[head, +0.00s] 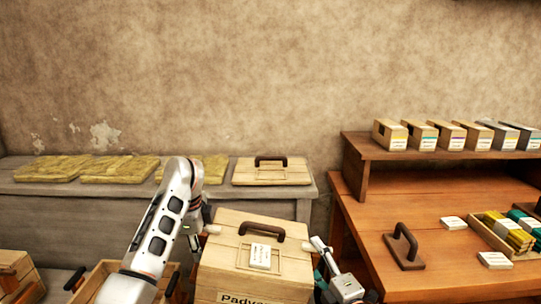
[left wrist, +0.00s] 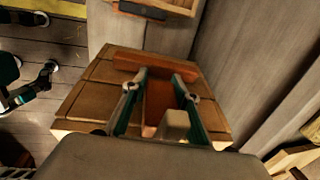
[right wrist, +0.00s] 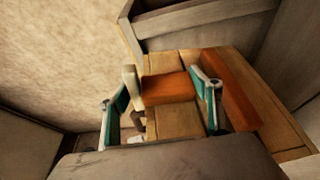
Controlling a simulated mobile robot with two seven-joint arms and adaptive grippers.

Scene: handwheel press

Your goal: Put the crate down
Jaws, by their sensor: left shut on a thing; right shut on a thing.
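The wooden crate (head: 220,256) is low in the middle of the head view, closed by a lid with a dark handle and a white label. Printed letters show on its front; its bottom is out of frame, so I cannot tell what is under it. My left gripper (head: 205,226) is at its left side and my right gripper (head: 325,252) at its right side. In the left wrist view my left gripper (left wrist: 160,85) is shut on an orange-brown part of the crate (left wrist: 82,105). In the right wrist view my right gripper (right wrist: 165,88) is likewise shut on the crate (right wrist: 176,122).
Behind is a grey bench (head: 270,203) with several yellowish slabs (head: 118,169) and a flat wooden lid (head: 252,177). At right a brown table (head: 370,230) holds a shelf of boxes (head: 390,134), a handled block (head: 405,250) and a tray. Open crates stand low at left.

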